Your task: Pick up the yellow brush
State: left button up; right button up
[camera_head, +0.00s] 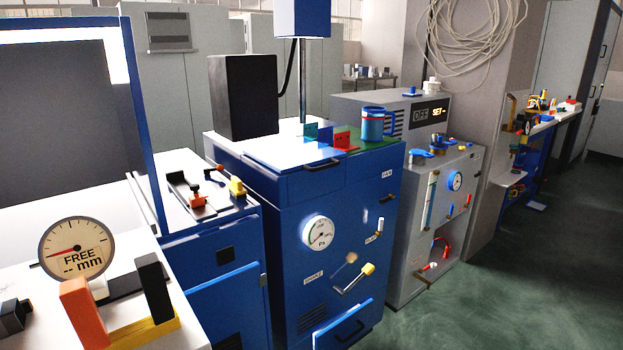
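I cannot pick out a yellow brush for certain in the head view. Several small yellow items (543,98) lie among tools on the far right bench, too small to tell apart. A yellow-tipped lever (368,269) is on the front of the blue cabinet. Neither of my grippers is in view.
A blue cabinet (290,260) with a mug (373,124) on top fills the middle. A grey machine (420,230) stands to its right. A dial gauge (77,249) is at the lower left. Green floor (540,270) lies open at the right.

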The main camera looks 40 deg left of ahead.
aim_at(236, 189)
jog(key=i+u, duration=0.2)
jog(key=i, duration=0.2)
jog(key=i+l+u, duration=0.2)
jog(key=i, duration=0.2)
jog(key=i+l+u, duration=0.2)
jog(key=i, duration=0.2)
jog(key=j, duration=0.1)
